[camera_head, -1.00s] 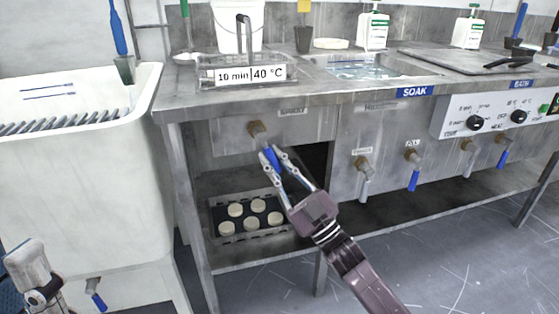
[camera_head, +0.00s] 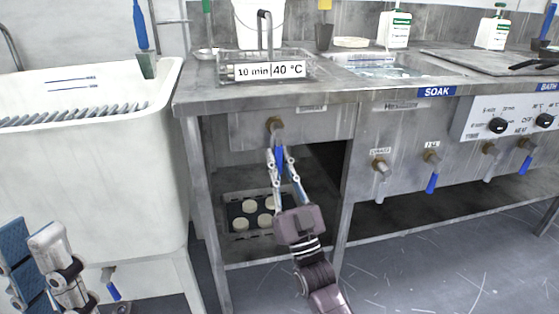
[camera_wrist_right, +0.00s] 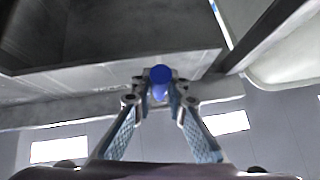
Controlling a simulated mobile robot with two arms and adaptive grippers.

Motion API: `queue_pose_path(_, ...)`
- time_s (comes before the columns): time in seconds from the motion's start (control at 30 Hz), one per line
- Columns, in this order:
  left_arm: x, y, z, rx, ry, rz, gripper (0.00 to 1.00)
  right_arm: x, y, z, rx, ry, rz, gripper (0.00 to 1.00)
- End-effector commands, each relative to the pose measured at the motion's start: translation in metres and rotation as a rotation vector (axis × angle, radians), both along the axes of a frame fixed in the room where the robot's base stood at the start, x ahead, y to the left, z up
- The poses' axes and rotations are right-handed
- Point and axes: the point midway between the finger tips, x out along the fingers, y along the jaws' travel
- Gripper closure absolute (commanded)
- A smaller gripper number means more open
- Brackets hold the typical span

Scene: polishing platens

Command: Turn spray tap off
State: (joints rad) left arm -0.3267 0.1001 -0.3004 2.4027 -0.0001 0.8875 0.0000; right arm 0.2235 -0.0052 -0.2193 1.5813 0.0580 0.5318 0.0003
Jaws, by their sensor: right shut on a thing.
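The spray tap (camera_head: 275,126) is a brass valve on the front panel of the steel bench, below a small label. Its blue handle (camera_head: 280,153) points almost straight down. My right gripper (camera_head: 281,163) is shut on this handle from below, with one finger on each side. The right wrist view shows the round blue end of the handle (camera_wrist_right: 160,75) between the fingertips. My left gripper (camera_head: 48,262) is at the lower left, away from the tap and partly cut off; its jaw opening is unclear.
A crate (camera_head: 235,232) with pale discs sits on the lower shelf behind my right gripper. More taps, including a blue-handled one (camera_head: 432,183), line the panel to the right. A white tub (camera_head: 95,190) stands at the left with its own blue-handled tap (camera_head: 112,290).

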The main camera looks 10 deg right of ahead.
Motion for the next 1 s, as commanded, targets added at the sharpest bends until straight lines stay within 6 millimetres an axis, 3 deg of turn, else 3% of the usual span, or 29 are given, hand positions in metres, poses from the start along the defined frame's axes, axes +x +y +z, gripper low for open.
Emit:
queue_pose_path(0.2, 0.0, 0.0, 0.0, -0.002, 0.002, 0.0, 0.79, 0.0, 0.001, 0.0, 0.004, 0.0, 0.004, 1.0)
queue_pose_path(0.23, 0.0, 0.0, 0.0, -0.002, 0.002, 0.0, 0.79, 0.0, 0.001, 0.0, 0.004, 0.0, 0.004, 0.85)
queue_pose_path(0.4, 0.0, 0.0, 0.0, -0.002, 0.002, 0.002, 0.79, 0.0, 0.001, 0.0, 0.003, 0.0, 0.003, 0.69)
queue_pose_path(0.77, 0.001, 0.001, -0.001, -0.005, 0.005, 0.003, 0.79, -0.005, -0.001, -0.006, 0.002, 0.001, 0.002, 0.69)
queue_pose_path(1.0, 0.0, 0.001, -0.001, -0.003, 0.004, 0.002, 0.79, -0.037, -0.007, -0.037, 0.001, 0.004, 0.002, 0.69)
